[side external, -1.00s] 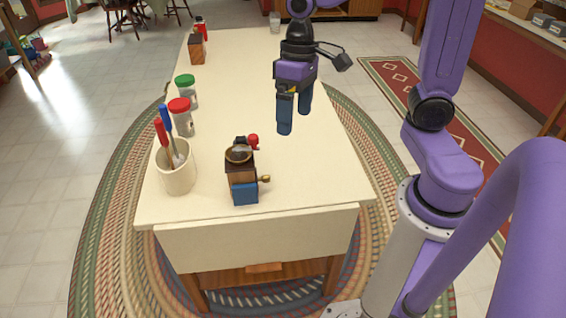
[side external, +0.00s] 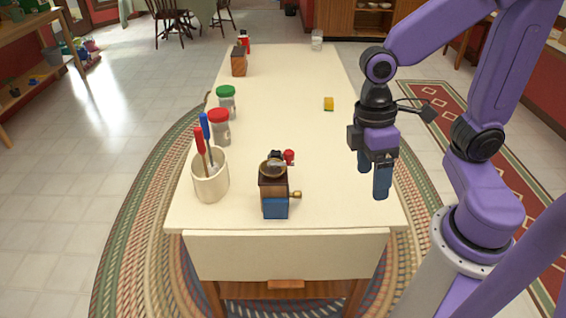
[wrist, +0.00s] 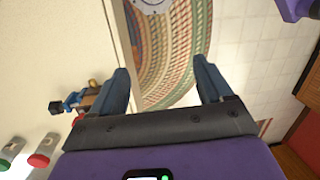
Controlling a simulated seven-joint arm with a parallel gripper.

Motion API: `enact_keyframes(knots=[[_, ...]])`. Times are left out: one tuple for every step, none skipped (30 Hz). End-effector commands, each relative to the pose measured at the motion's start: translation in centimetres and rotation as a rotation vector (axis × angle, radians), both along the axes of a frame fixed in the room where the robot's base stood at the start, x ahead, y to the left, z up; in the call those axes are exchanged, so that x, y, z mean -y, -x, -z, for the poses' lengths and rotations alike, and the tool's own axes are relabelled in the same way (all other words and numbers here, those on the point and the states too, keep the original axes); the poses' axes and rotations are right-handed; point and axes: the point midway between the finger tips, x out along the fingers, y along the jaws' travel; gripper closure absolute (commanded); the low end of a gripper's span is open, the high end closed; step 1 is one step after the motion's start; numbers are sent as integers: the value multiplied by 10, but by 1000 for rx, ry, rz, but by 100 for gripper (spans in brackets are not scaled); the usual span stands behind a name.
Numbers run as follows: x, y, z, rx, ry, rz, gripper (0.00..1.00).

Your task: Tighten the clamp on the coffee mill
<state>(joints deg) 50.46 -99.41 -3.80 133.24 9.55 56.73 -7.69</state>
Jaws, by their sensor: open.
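The coffee mill (side external: 272,188) stands upright near the front edge of the cream table, with a brown wooden body, a blue lower part, a brass knob on its right and a red knob behind. I cannot tell which part is the clamp. My gripper (side external: 373,182) is open and empty, to the right of the mill and apart from it, pointing down over the table's right edge. In the wrist view, my gripper (wrist: 161,75) has nothing between its fingers, and the mill (wrist: 90,100) shows partly at the left, beside the left finger.
A cream crock (side external: 211,182) with red- and blue-handled tools stands left of the mill. Red-lidded (side external: 220,130) and green-lidded (side external: 227,103) jars stand behind it. The table (side external: 345,140) between mill and gripper is clear.

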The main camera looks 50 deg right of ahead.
Motion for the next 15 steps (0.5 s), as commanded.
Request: enact_keyframes(knots=[[-4, -15, 4, -50, 0, 62, 21], [-6, -23, 6, -80, -5, 93, 21], [-9, -35, 9, -117, -15, 136, 21], [-10, -43, 11, -146, -24, 167, 21], [-12, -52, 14, -174, -35, 200, 21], [-12, -65, 17, -209, -54, 242, 21], [-13, -75, 20, -236, -68, 274, 21], [-12, -85, 24, -261, -84, 307, 21], [-11, -98, 28, -294, -110, 349, 21], [-9, -109, 32, -317, -130, 380, 21], [-7, -119, 36, -339, -151, 413, 21], [-4, -133, 41, -368, -183, 454, 21], [-1, -144, 45, -388, -209, 487, 21], [3, -155, 50, -407, -237, 519, 21], [9, -169, 56, -430, -274, 560, 21]])
